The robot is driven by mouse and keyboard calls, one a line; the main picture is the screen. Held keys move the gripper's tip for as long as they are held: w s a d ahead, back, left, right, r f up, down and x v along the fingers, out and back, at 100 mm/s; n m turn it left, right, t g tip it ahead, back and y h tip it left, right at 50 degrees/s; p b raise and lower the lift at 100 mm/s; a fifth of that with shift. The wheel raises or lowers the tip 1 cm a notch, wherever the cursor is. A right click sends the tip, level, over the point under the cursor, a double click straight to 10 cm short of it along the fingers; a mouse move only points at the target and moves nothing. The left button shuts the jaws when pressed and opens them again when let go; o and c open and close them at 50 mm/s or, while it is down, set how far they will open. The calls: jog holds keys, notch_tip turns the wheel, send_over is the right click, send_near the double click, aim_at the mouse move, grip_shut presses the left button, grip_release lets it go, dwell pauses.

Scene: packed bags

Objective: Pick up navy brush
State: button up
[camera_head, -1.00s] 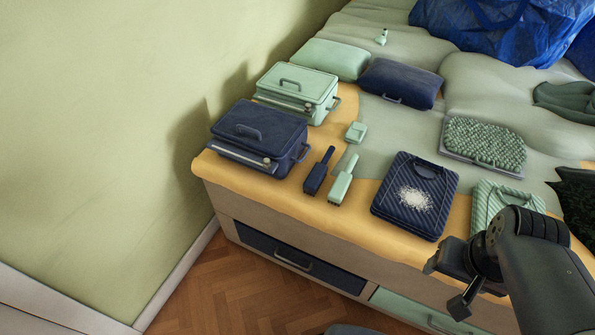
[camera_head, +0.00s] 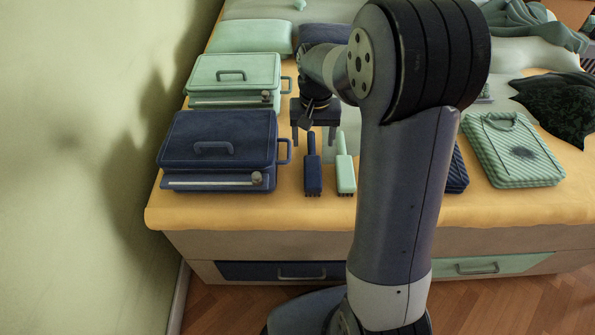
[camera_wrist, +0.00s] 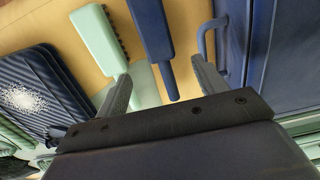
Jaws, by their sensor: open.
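The navy brush (camera_head: 312,176) lies on the orange-yellow bed edge, between the navy box and a mint brush (camera_head: 345,176). In the wrist view the navy brush (camera_wrist: 153,28) has its broad head at the top and its thin handle pointing down toward my jaws. My gripper (camera_head: 315,136) is open and empty at the handle end of the navy brush. In the wrist view the fingers (camera_wrist: 160,72) appear on either side of the navy handle; contact cannot be told. The left finger overlaps the mint brush's handle.
A navy box (camera_head: 220,150) with a side handle stands close left of the navy brush. A mint box (camera_head: 235,75) stands behind it. A navy folded garment (camera_wrist: 45,95) is mostly hidden behind my arm in the head view. A mint folded garment (camera_head: 512,150) lies at right.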

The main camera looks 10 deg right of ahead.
aim_at(312, 160)
notch_tip(312, 160, down, 9)
jog(key=shift+s+f+b, duration=0.1)
jog(key=shift+s+b, duration=0.05)
jog(key=shift+b, duration=0.7)
jog(key=shift+c, duration=0.2)
jog(key=c, duration=1.1)
notch_tip(312, 160, up, 10)
jog(key=shift+r+p, duration=0.15)
jog(key=shift+p, duration=0.85)
